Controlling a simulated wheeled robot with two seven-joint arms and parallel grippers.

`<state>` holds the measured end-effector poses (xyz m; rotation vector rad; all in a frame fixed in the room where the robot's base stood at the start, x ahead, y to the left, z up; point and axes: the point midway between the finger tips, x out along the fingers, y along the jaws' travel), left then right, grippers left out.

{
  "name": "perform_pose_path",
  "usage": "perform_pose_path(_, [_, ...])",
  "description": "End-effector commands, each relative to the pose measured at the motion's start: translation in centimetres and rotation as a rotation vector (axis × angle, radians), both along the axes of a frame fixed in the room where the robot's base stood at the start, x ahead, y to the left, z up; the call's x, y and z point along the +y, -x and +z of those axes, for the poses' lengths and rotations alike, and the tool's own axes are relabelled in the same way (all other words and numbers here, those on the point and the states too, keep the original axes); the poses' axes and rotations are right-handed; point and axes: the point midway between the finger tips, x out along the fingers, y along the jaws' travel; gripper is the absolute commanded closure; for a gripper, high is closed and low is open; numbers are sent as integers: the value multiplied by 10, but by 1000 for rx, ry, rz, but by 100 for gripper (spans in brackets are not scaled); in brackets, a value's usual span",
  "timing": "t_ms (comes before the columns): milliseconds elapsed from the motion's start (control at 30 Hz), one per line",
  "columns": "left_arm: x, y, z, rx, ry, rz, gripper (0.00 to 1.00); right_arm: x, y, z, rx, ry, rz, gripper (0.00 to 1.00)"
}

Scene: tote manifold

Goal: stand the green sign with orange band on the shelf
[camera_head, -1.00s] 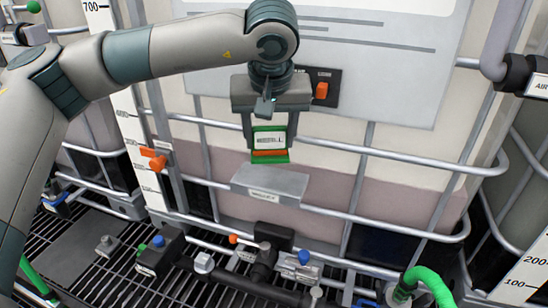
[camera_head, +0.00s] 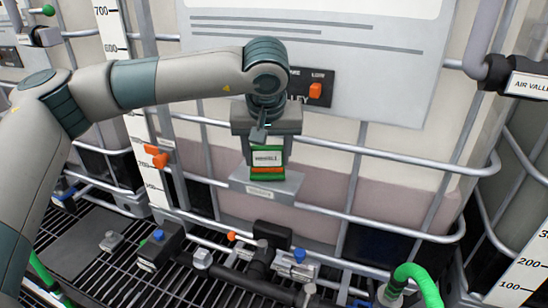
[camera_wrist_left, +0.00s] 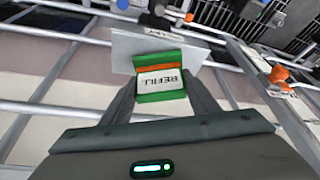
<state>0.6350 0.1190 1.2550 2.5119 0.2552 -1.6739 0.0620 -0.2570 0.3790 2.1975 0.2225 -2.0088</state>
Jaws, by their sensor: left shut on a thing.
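The green sign with an orange band (camera_head: 267,160) has a white label and is upright, held by my left gripper (camera_head: 266,155). The left gripper is shut on it from above. In the left wrist view the sign (camera_wrist_left: 160,97) is between the two fingers and its label reads REFILL. The small grey shelf (camera_head: 290,189) is directly under the sign. The shelf also shows in the left wrist view (camera_wrist_left: 200,53), beyond the sign. The sign's lower edge appears at the shelf top; I cannot tell whether it touches. My right gripper is not in view.
Metal cage bars (camera_head: 350,150) surround the pale tank behind the shelf. An orange switch (camera_head: 316,90) on a black panel is right of the gripper. An orange valve handle (camera_head: 156,156) is at left. Pipes and valves (camera_head: 262,258) lie below over a dark grating.

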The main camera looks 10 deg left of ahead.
Motion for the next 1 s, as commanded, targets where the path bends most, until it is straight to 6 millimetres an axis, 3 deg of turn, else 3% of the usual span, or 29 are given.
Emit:
perform_pose_path(200, [0, -1, -1, 0, 0, 0, 68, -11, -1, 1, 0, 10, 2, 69])
perform_pose_path(367, [0, 0, -3, 0, 0, 0, 68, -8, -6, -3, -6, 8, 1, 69])
perform_pose_path(400, [0, 0, -2, 0, 0, 0, 38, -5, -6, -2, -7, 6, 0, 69])
perform_pose_path(467, [0, 0, -2, 0, 0, 0, 27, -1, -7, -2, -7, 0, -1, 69])
perform_pose_path(633, [0, 0, -2, 0, 0, 0, 27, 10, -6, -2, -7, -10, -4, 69])
perform_pose_path(1000, [0, 2, 6, -2, 0, 0, 27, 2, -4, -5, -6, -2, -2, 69])
